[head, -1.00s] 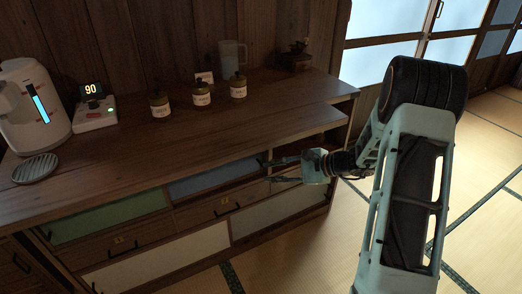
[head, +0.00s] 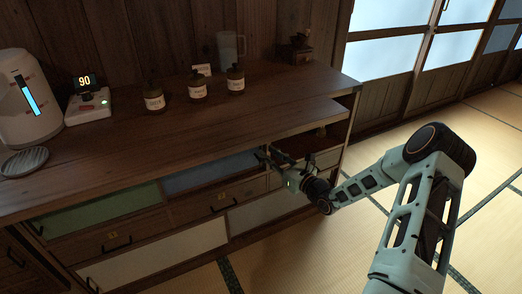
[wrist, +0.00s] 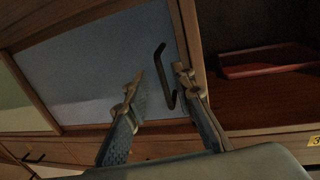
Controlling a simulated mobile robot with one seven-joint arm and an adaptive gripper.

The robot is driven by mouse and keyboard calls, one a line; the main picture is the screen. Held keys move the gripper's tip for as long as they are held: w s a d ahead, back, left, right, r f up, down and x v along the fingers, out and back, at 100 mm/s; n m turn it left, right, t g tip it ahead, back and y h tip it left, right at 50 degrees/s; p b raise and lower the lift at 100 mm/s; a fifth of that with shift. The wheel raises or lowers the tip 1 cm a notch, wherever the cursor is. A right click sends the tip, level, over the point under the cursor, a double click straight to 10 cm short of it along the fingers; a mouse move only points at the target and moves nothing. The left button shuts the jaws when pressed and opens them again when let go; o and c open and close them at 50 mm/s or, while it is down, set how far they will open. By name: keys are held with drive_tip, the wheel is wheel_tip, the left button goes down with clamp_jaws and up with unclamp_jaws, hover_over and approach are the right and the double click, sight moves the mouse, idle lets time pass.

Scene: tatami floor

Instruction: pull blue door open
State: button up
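The blue door (head: 212,172) is a flat panel in a wooden frame in the cabinet's upper row, below the countertop. It looks closed. In the wrist view the blue door (wrist: 95,72) fills the upper left, with a dark bent handle (wrist: 161,78) near its right edge. My gripper (head: 268,156) is at the door's right end in the head view. In the wrist view my gripper (wrist: 159,73) has its fingers apart, one on each side of the handle. I cannot tell whether either finger touches it.
An open shelf compartment with a red tray (wrist: 265,66) lies right of the door. A green door (head: 100,215) is to the left, drawers (head: 222,201) below. The countertop (head: 190,135) overhangs above, carrying several jars and a kettle (head: 28,97). Tatami floor (head: 290,250) is free in front.

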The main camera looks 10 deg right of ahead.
sight(261, 147)
drive_tip(key=b+x, duration=0.1)
drive_tip(key=x, duration=0.4)
clamp_jaws()
idle(0.3)
